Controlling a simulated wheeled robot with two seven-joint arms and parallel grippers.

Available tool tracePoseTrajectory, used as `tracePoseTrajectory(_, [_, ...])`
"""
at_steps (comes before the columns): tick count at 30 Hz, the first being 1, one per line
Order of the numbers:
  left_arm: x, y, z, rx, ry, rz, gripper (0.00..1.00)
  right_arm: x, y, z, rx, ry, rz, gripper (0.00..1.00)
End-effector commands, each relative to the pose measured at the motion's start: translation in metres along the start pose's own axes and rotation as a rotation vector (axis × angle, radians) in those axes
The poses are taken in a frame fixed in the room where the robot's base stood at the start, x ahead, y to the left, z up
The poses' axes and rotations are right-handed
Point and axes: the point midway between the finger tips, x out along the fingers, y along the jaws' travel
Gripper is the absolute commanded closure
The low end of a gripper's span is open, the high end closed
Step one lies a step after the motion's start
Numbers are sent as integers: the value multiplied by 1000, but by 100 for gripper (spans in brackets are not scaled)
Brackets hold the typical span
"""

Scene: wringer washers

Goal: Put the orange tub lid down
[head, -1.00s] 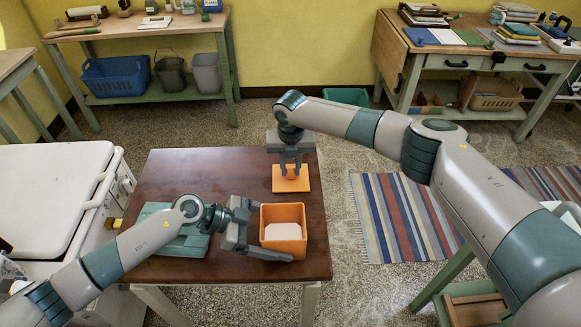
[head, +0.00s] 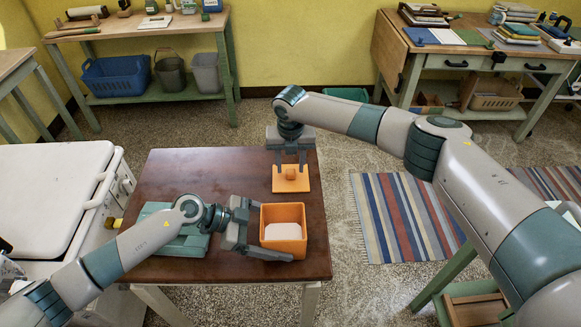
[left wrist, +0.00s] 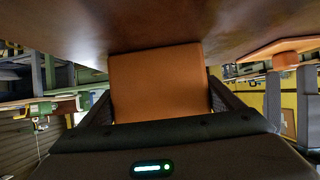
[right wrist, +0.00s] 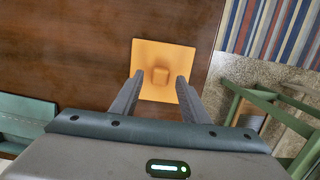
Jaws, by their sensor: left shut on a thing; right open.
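The orange tub lid (head: 290,184) lies flat on the dark wooden table, behind the orange tub. Its square knob (right wrist: 161,76) faces up. My right gripper (head: 290,163) is above the lid, fingers pointing down and apart, with the knob between and beyond the fingertips in the right wrist view. The orange tub (head: 284,241) stands upright and open at the table's front right, with something pale inside. My left gripper (head: 262,245) is shut on the tub's sides from the left; the tub wall (left wrist: 157,82) fills the space between its fingers in the left wrist view.
A teal flat object (head: 172,240) lies on the table (head: 190,172) left of the tub, partly under my left arm. A white washer (head: 55,195) stands left of the table. A striped rug (head: 410,215) lies on the floor to the right. The table's back left is clear.

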Motion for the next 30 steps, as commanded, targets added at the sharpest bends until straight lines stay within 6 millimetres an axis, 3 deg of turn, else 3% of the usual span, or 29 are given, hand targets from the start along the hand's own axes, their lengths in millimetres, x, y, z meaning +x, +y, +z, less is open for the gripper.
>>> tracePoseTrajectory(12, [0, 0, 0, 0, 0, 0, 36, -70, -1, 1, 1, -2, 1, 59])
tracePoseTrajectory(18, [0, 0, 0, 0, 0, 0, 36, -96, 0, 0, 0, -1, 0, 59])
tracePoseTrajectory(30, [0, 0, 0, 0, 0, 0, 36, -106, -1, 0, 1, -1, -1, 59])
